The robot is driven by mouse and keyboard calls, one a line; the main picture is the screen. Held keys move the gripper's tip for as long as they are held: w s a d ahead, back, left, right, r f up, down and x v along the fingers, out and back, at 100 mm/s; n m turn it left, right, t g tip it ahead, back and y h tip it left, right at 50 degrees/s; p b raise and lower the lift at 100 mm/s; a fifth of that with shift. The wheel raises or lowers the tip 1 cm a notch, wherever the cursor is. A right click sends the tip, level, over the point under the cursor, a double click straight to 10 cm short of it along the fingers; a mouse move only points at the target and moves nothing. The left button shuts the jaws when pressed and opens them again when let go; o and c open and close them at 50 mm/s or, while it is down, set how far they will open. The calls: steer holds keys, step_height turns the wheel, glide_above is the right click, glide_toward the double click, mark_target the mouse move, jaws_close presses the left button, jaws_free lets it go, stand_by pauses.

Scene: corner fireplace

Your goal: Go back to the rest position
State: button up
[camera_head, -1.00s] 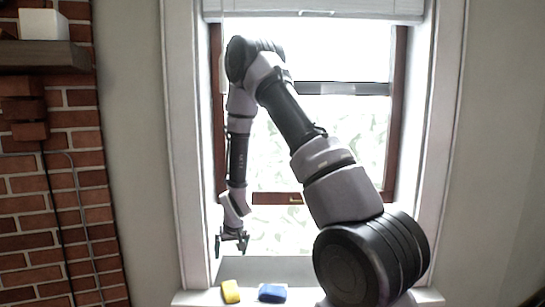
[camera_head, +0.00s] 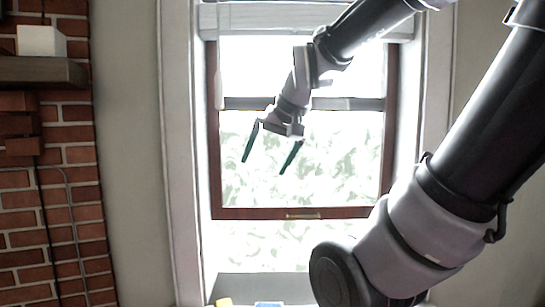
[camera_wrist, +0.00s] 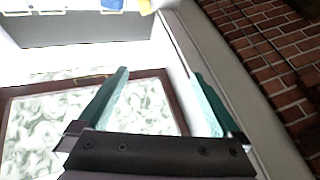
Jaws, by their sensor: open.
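My gripper (camera_head: 270,162) is open and empty in the head view, raised in front of the window (camera_head: 300,165). Its two dark green fingers point down and stand well apart. In the wrist view my gripper (camera_wrist: 160,88) also shows nothing between its fingers. Only the top of a yellow thing (camera_head: 223,302) and of a blue thing (camera_head: 268,304) shows at the bottom edge of the head view, on the sill. Parts of a yellow thing (camera_wrist: 145,6) and a blue thing (camera_wrist: 112,4) show at the top edge of the wrist view.
A brick wall (camera_head: 55,220) with a wooden shelf (camera_head: 40,71) is at the left. A white block (camera_head: 41,41) stands on the shelf. The window frame (camera_head: 183,150) borders the space around my gripper. No object touches the fingers.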

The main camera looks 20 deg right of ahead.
steer(key=s, duration=0.1)
steer(key=s+r, duration=0.1)
steer(key=s, duration=0.1)
steer(key=shift+s, duration=0.2)
stand_by(1.2)
